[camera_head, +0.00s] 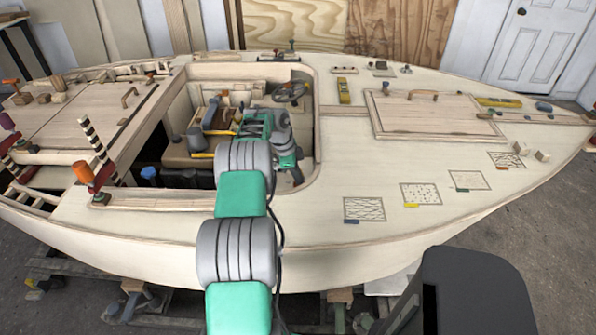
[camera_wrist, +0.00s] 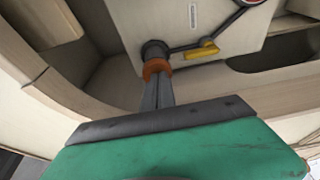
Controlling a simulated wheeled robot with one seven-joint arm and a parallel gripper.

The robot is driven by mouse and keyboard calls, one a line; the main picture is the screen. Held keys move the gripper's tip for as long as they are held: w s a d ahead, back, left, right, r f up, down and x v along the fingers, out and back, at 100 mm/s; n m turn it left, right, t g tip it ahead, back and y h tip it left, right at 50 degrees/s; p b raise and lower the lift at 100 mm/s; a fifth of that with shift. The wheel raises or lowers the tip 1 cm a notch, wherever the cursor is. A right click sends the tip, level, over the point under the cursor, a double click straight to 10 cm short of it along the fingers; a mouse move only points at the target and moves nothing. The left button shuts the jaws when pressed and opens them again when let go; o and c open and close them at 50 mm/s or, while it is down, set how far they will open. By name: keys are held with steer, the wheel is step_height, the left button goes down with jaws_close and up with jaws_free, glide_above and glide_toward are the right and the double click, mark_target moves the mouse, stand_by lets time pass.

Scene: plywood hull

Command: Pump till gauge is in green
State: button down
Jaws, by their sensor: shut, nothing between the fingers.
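In the wrist view my gripper (camera_wrist: 157,90) is shut, its narrow dark fingers pointing at an orange collar (camera_wrist: 156,68) below a round dark fitting (camera_wrist: 154,50). The fingertips meet or overlap the collar in the picture; I cannot tell whether they touch. A dark hose (camera_wrist: 205,42) runs from the fitting across a pale panel (camera_wrist: 190,18) toward a round part with red on it (camera_wrist: 250,2), possibly the gauge, cut off by the top edge. No needle or green band shows. A yellow lever (camera_wrist: 202,50) sits below the hose. In the head view my arm hides the fingertips.
My arm reaches into a cockpit with a raised wooden rim (camera_head: 318,125). A small wheel (camera_head: 289,91) stands at its back. A striped post (camera_head: 92,138) and an orange-topped handle (camera_head: 83,173) rise left of it. The right deck carries a hatch (camera_head: 435,112) and several patterned squares.

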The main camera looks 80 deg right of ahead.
steer(key=shift+a+f, duration=0.2)
steer(key=s+d+p+v, duration=0.1)
steer(key=p+v, duration=0.3)
steer(key=v, duration=1)
steer(key=shift+a+r, duration=0.15)
steer(key=shift+r, duration=0.15)
